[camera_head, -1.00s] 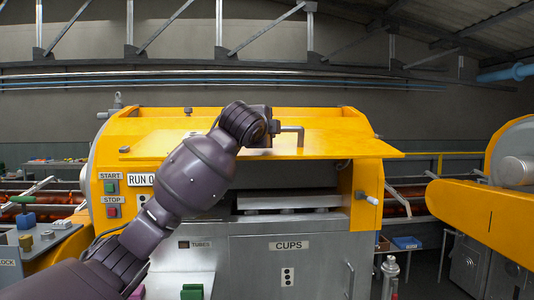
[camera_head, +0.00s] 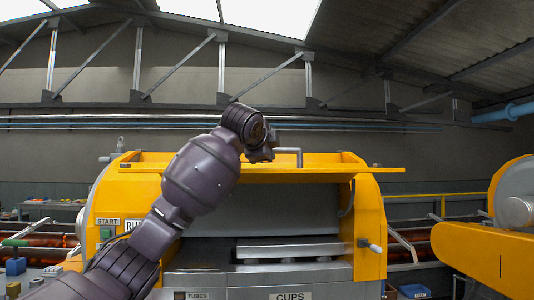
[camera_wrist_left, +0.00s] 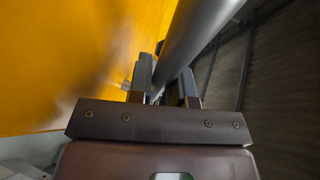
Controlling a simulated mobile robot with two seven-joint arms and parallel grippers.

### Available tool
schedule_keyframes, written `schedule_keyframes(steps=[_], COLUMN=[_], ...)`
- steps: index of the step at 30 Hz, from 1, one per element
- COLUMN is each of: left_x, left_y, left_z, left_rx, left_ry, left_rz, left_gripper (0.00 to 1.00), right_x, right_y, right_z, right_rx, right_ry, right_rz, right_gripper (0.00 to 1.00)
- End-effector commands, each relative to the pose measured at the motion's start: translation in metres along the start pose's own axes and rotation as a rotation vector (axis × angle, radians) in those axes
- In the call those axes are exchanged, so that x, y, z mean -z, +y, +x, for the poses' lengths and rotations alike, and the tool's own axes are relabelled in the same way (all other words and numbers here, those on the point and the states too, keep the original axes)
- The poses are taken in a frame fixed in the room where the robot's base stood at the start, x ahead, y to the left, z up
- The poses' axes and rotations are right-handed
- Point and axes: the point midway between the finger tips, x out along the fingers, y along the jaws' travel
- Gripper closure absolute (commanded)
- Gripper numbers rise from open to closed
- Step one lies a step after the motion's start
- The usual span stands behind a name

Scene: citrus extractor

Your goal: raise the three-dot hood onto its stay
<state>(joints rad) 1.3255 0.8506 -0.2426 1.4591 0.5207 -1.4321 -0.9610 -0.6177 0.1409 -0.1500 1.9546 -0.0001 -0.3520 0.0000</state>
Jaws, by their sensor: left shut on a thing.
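The yellow hood (camera_head: 350,171) of the middle machine is swung up and shows nearly edge-on, with the opening below it uncovered. Its grey bar handle (camera_head: 299,157) stands at the front edge. My left gripper (camera_head: 273,145) is shut on this handle; in the left wrist view the handle (camera_wrist_left: 200,40) passes between the fingers (camera_wrist_left: 163,82), beside the yellow hood panel (camera_wrist_left: 65,60). I cannot make out the three-dot mark or identify the stay for certain. My right gripper is not in view.
A grey lever with a pale knob (camera_head: 374,247) sticks out at the machine's right side. A grey tray-like ledge (camera_head: 290,249) lies in the opening. Another yellow machine (camera_head: 480,255) stands at the right. Above the hood is free room below the roof trusses.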

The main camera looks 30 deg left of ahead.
Motion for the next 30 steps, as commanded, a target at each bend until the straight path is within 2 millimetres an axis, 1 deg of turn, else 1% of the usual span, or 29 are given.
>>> schedule_keyframes(steps=[4, 5, 9, 17, 20, 23, 26, 30], left_x=[-0.001, -0.001, -0.001, 0.000, 0.000, 0.000, -0.001, -0.001], left_y=[0.000, 0.000, 0.000, 0.000, 0.000, 0.000, 0.001, 0.001], left_z=[0.001, 0.001, 0.001, 0.000, -0.003, -0.012, -0.027, -0.053], left_rx=[0.001, 0.001, 0.000, 0.001, 0.002, 0.004, 0.006, 0.006], left_ry=[-0.003, -0.003, -0.002, -0.001, 0.000, 0.000, 0.000, 0.000], left_rz=[-0.001, -0.001, -0.001, 0.000, 0.000, 0.001, 0.001, 0.001], left_gripper=[1.00, 0.78, 0.57, 0.57, 0.57, 0.57, 0.57, 0.57], right_x=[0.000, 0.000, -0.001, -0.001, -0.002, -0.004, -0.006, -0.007], right_y=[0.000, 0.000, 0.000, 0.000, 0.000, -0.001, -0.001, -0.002], right_z=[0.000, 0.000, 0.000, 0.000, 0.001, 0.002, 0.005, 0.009], right_rx=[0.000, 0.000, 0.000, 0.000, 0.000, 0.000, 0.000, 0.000], right_ry=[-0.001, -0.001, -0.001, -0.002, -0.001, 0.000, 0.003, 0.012], right_rz=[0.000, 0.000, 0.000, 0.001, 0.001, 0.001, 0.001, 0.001], right_gripper=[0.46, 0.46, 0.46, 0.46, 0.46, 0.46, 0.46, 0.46])
